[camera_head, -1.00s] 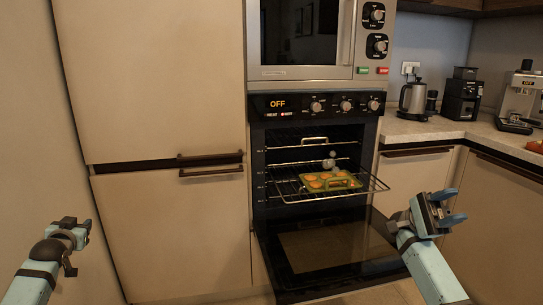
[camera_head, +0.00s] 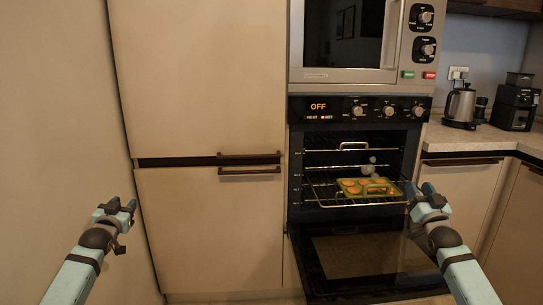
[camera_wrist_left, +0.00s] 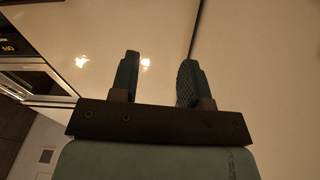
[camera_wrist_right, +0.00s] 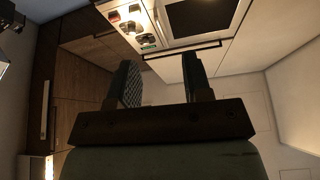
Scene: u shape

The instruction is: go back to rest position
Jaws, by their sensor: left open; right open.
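My left gripper (camera_head: 122,208) is raised at the lower left in the head view, in front of the pale cabinet. In the left wrist view its two fingers (camera_wrist_left: 157,78) stand apart with nothing between them. My right gripper (camera_head: 427,191) is at the right, in front of the oven's right side and the end of the pulled-out rack. In the right wrist view its fingers (camera_wrist_right: 160,82) are also apart and empty. Both grippers are open.
The oven door (camera_head: 365,262) hangs open and low, and the wire rack (camera_head: 322,197) is partly out. A green tray (camera_head: 347,190) with several round orange-brown pieces sits on it. A kettle (camera_head: 460,104) and coffee machine (camera_head: 514,104) stand on the right counter (camera_head: 470,137).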

